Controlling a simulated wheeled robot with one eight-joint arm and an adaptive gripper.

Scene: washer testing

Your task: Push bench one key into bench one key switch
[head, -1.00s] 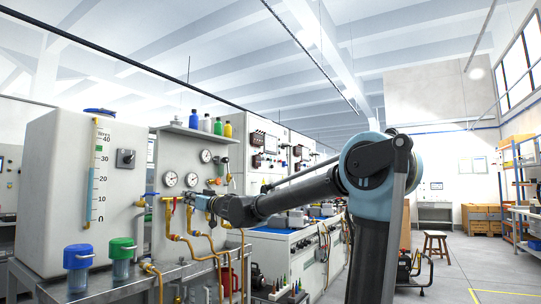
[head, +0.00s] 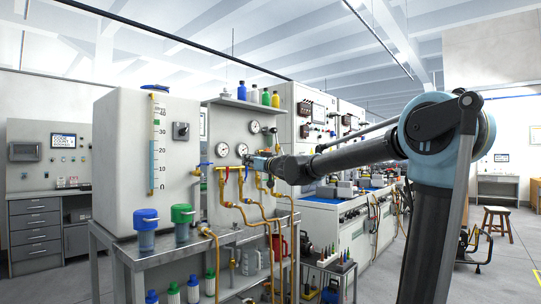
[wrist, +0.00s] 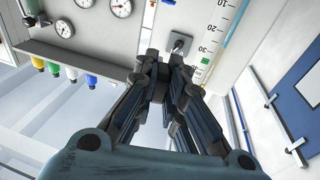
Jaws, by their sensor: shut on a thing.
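The bench one key switch (head: 181,130) is a small dark knob on a grey square plate, on the front of the white tank. It also shows in the wrist view (wrist: 180,43), just beyond my fingertips. My gripper (head: 258,162) is in front of the gauge panel, right of the switch and a little lower in the head view. In the wrist view my gripper (wrist: 167,78) has its fingers drawn together. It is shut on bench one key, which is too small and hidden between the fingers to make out.
The white tank (head: 118,165) carries a blue level scale. Pressure gauges (head: 221,149) and brass pipes (head: 228,203) are close to my gripper. Blue and green filter caps (head: 182,213) stand below the switch. A shelf with bottles (head: 266,97) is above.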

